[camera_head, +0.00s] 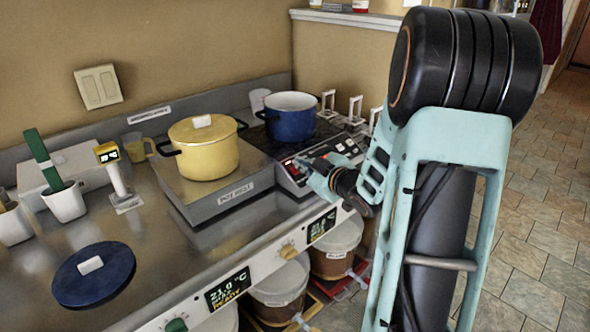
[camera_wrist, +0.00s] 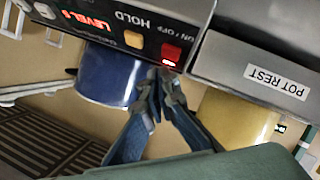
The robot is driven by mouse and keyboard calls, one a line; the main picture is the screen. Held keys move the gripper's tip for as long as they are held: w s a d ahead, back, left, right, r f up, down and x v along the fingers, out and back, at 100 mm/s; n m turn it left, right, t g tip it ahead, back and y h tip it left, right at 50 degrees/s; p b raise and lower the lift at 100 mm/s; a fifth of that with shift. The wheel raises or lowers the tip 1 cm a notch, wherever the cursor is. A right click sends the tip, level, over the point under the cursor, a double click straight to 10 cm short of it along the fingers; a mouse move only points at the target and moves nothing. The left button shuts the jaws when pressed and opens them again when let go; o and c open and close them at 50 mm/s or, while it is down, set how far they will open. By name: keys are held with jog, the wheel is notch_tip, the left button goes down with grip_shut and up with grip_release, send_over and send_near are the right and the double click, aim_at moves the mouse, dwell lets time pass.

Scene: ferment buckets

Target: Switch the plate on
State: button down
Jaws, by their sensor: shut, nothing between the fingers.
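The hot plate's sloping control panel (camera_head: 326,160) stands in front of the blue pot (camera_head: 288,122), which sits on the plate. In the wrist view the panel has a red ON/OFF button (camera_wrist: 172,50) with a small lit red light at its edge. An orange button (camera_wrist: 133,39) is beside it, and a red display (camera_wrist: 82,18) is lit and seems to read LEVEL 5. My gripper (camera_wrist: 165,76) is shut and empty, its tips right by the red button; I cannot tell whether they touch it. In the head view my gripper (camera_head: 306,164) is at the panel's left side.
A yellow pot (camera_head: 205,155) stands on the grey POT REST block (camera_head: 222,203), close left of the panel. Small white frames (camera_head: 355,108) stand behind the panel's right side. A blue lid (camera_head: 94,285) lies at the front left. Lidded buckets (camera_head: 279,285) stand under the counter edge.

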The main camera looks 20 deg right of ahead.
jog(key=s+r+p, duration=0.1)
jog(key=r+p, duration=0.2)
jog(key=s+d+r+p, duration=0.1)
jog(key=r, duration=0.1)
jog(key=shift+s+r, duration=0.1)
jog(key=shift+s, duration=0.25)
dwell(0.7)
